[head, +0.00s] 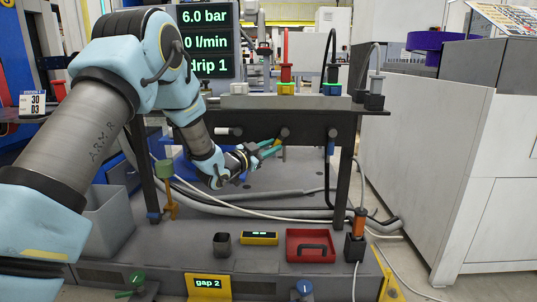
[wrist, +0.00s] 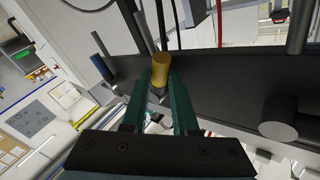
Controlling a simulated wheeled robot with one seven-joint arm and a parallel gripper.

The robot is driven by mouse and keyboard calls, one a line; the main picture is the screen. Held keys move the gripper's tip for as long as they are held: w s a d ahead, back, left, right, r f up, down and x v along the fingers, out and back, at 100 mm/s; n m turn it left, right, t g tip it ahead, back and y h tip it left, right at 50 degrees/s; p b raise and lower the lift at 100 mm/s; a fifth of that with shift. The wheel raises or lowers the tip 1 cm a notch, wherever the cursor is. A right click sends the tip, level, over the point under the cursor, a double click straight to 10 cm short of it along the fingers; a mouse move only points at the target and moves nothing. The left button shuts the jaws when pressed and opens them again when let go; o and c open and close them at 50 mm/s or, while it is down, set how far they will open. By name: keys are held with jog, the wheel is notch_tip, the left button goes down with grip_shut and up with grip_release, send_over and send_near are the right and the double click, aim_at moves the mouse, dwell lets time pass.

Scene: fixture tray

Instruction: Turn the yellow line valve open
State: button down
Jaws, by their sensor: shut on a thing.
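In the wrist view my gripper (wrist: 160,88) is shut on the yellow line valve's handle (wrist: 160,66), a short yellow piece between the fingertips. The fingers hide the lower part of the handle. In the head view only a small yellow bit shows at the fingertips. The display (head: 206,42) reads 6.0 bar, 0 l/min and drip 1; my arm covers part of its left side.
Below stand a red tray (head: 291,245), a yellow meter (head: 259,238) and a dark cup (head: 222,244). Hoses run behind.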

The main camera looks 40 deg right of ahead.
jog(key=f+n+h+b, duration=0.1)
jog(key=n+b, duration=0.1)
jog(key=s+d+f+n+t+h+b, duration=0.1)
jog(key=n+b, duration=0.1)
jog(key=shift+d+t, duration=0.2)
jog(key=shift+t, duration=0.1)
jog(key=shift+s+d+r+n+t+h+b, duration=0.1)
jog(key=shift+s+d+n+t+h+b, duration=0.1)
jog(key=shift+n+t+h+b, duration=0.3)
jog(key=shift+s+d+n+t+h+b, duration=0.1)
jog(key=shift+s+d+n+t+b, duration=0.1)
jog(key=shift+n+b, duration=0.5)
jog(key=c, duration=1)
grip_release()
jog(key=p+v, duration=0.2)
jog(key=v, duration=0.8)
jog(key=shift+s+a, duration=0.15)
jog(key=shift+a, duration=0.2)
